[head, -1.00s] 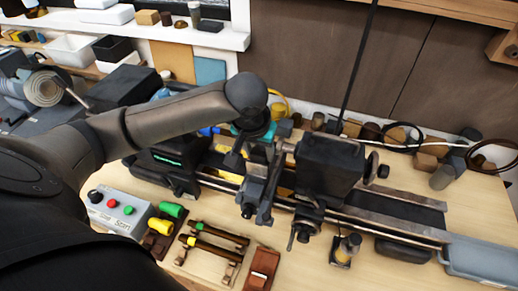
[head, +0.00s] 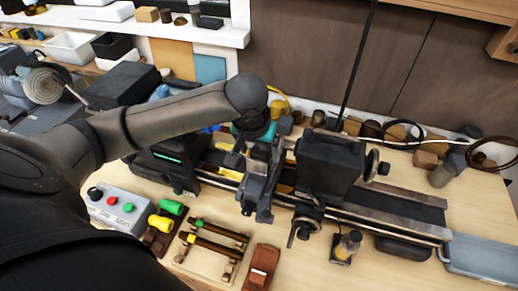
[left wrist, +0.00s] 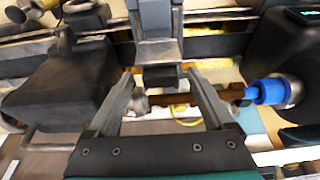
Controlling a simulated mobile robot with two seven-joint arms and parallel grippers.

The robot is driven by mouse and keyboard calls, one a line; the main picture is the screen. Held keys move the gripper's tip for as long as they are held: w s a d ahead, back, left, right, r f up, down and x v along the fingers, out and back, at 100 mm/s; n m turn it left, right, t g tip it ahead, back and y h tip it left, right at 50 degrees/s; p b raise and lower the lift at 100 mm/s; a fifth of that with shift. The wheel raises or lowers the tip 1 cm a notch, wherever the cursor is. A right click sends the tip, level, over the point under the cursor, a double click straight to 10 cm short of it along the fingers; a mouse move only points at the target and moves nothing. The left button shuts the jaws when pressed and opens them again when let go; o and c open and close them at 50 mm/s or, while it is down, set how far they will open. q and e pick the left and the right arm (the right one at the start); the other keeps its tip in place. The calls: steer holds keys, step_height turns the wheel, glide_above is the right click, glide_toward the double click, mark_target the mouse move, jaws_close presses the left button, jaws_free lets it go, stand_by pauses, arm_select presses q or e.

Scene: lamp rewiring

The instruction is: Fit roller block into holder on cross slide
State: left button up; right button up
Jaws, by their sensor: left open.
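A dark grey block (left wrist: 157,50) stands between and just beyond the fingertips. I cannot tell whether it is the roller block or the holder, or whether a finger touches it. A brownish rod (left wrist: 185,101) runs crosswise behind the fingers towards a blue cylindrical part (left wrist: 270,92). My right gripper is not in view.
The lathe bed rails (head: 400,225) run to the right, past a handwheel (head: 372,165). In front lie a grey button box (head: 115,210), green (head: 172,207) and yellow (head: 160,225) handles, a tool rack (head: 212,245) and a red-brown block (head: 262,268). A grey-blue tray (head: 490,260) is at right.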

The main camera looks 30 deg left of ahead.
arm_select(q)
steer(key=v, duration=1.5)
steer(key=shift+p, duration=0.35)
steer(key=shift+s, duration=0.2)
